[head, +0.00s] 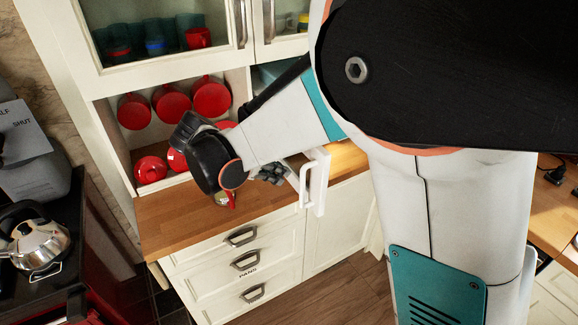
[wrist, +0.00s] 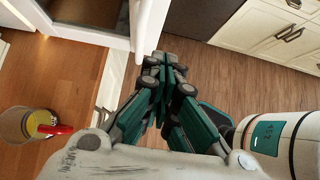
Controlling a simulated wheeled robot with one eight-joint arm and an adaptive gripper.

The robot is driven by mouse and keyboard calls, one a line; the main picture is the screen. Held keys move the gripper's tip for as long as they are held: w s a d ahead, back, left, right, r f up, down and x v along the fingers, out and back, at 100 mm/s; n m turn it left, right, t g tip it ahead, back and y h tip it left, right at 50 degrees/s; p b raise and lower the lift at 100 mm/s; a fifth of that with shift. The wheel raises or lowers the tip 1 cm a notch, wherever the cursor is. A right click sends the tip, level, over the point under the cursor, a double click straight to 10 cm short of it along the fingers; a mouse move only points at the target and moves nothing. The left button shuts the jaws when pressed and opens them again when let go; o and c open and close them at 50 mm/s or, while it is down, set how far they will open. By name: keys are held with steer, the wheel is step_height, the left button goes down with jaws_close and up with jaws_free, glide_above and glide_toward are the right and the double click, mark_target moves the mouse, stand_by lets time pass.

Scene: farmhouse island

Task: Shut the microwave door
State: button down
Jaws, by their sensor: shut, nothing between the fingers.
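The microwave door (head: 320,180) is a white panel with a white handle, standing open and jutting out past the counter's front edge in the head view. In the wrist view its white edge (wrist: 148,28) is at the top centre. The microwave body is mostly hidden behind my arm in the head view. My gripper (head: 276,172) is shut and empty, just left of the door handle. In the wrist view, my gripper's closed fingertips (wrist: 168,62) are close to the lower end of the door edge; I cannot tell whether they touch.
The wooden counter (head: 165,215) carries a clear cup with a red handle (wrist: 38,124). Red mugs and pots (head: 170,105) fill the shelf at the left. White drawers (head: 245,262) are below. A kettle (head: 35,243) stands at the far left. Open wooden floor lies in front.

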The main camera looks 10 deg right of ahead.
steer(key=b, duration=0.1)
glide_toward(322, 183)
step_height(322, 183, down, 3)
steer(key=a, duration=0.1)
steer(key=shift+w+d+f, duration=0.1)
steer(key=shift+w+d, duration=0.1)
steer(key=shift+d, duration=0.8)
steer(key=shift+w+d+f, duration=0.1)
steer(key=shift+w+d, duration=0.1)
steer(key=shift+d, duration=0.8)
